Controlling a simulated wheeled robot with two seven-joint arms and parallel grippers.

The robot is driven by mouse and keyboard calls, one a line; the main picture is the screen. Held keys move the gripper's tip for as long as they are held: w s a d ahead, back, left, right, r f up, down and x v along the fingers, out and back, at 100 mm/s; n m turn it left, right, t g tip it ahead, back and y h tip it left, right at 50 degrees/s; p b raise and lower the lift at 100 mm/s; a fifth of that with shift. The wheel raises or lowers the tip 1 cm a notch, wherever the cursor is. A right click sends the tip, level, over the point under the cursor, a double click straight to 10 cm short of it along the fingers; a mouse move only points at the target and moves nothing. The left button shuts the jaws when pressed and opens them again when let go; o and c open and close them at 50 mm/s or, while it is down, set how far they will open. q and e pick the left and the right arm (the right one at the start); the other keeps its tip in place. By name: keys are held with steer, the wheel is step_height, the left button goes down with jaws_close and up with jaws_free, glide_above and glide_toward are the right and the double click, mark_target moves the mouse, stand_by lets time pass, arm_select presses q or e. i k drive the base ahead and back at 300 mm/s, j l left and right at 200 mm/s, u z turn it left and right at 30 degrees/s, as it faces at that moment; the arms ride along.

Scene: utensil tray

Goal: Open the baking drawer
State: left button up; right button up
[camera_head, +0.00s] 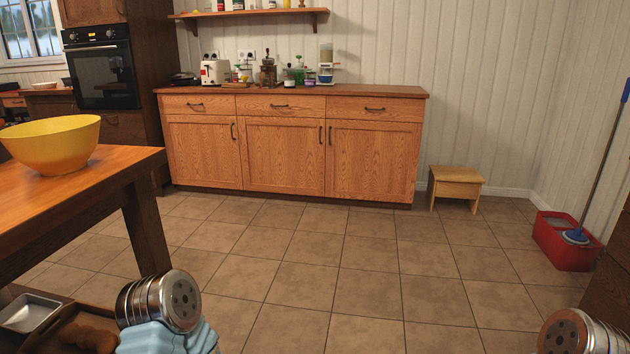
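A wooden cabinet (292,150) stands against the far wall with three drawers in a row at the top. The left drawer (180,104), the middle drawer (300,104) and the right drawer (395,112) are all shut, each with a dark handle. No label shows which one is the baking drawer. Neither of my grippers is in view. Only metal rounded parts of what look like my arms show at the bottom left and bottom right. The cabinet stands across the room, well away from them.
A wooden table (100,170) with a yellow bowl (52,145) stands at left. An oven (102,75) is beyond it. A stool (455,187) and a red bucket (565,250) with a mop stand at right. The tiled floor (330,245) between is clear.

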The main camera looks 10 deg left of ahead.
mark_target(117, 127)
steer(key=i+u, duration=0.1)
steer(key=i, duration=1)
steer(key=i+l, duration=0.25)
steer(key=i, duration=0.85)
steer(key=i+j+u, duration=0.2)
steer(key=i+u, duration=0.2)
steer(key=i+j+u, duration=0.1)
steer(key=i+u, duration=0.75)
steer(key=i+l+u, duration=0.25)
steer(key=i+u, duration=0.15)
steer(key=i+j+u, duration=0.1)
steer(key=i+u, duration=0.25)
steer(key=i, duration=1.35)
steer(key=i+j+z, duration=0.1)
steer(key=i+z, duration=0.25)
steer(key=i+j+z, duration=0.15)
steer(key=z, duration=0.2)
steer(key=i, duration=0.1)
